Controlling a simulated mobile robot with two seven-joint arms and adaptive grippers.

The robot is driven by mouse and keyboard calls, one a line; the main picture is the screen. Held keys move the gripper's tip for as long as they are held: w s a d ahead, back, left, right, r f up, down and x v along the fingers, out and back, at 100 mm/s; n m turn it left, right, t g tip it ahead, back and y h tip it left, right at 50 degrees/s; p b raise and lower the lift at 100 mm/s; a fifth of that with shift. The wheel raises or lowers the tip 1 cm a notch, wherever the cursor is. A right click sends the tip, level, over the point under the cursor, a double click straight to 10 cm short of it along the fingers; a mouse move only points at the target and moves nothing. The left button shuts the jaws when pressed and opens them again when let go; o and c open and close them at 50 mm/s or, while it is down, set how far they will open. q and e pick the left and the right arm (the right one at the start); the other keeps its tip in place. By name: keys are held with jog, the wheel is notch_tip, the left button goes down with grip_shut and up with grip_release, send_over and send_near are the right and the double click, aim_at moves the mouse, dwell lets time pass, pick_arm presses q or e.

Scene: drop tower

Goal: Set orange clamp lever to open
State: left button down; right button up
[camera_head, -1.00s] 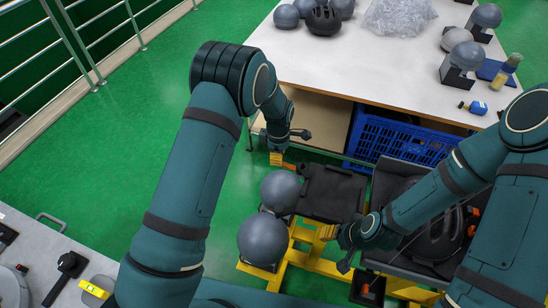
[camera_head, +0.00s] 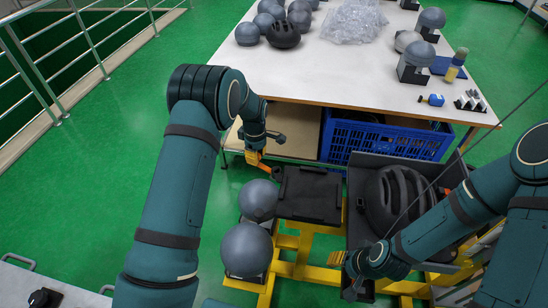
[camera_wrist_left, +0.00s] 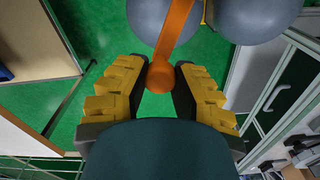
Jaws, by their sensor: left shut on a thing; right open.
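The orange clamp lever (camera_head: 263,168) sticks out beside the black platform of the yellow frame. In the left wrist view it is an orange bar (camera_wrist_left: 176,35) with a round knob, which lies between the yellow finger pads. My left gripper (camera_head: 256,159) is shut on the lever at this knob end. The lever's pivot is hidden in the left wrist view. My right gripper (camera_head: 350,274) is open and empty, low over the yellow frame, right of the grey balls.
Two grey balls (camera_head: 246,249) sit left of the black platform (camera_head: 309,194). A black helmet (camera_head: 396,200) lies in a dark tray near my right arm. A blue crate (camera_head: 385,140) stands under the white table (camera_head: 330,75). Green floor is clear at left.

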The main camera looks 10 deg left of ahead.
pick_arm(q)
jog(key=shift+w+d+f+m, duration=0.15)
jog(key=shift+w+d+m, duration=0.1)
jog(key=shift+m, duration=0.15)
jog(key=shift+w+d+m+b, duration=0.15)
jog(key=shift+w+m+b, duration=0.2)
jog(key=shift+m, duration=0.15)
jog(key=shift+w+d+m+b, duration=0.35)
jog(key=shift+w+d+m, duration=0.15)
jog(key=shift+m, duration=0.6)
jog(key=shift+w+d+m+b, duration=0.4)
jog(key=shift+w+m, duration=0.1)
jog(key=shift+m, duration=0.6)
jog(key=c, duration=0.7)
grip_release()
jog(key=shift+w, duration=0.1)
notch_tip(320, 180, up, 12)
jog(key=shift+r, duration=0.1)
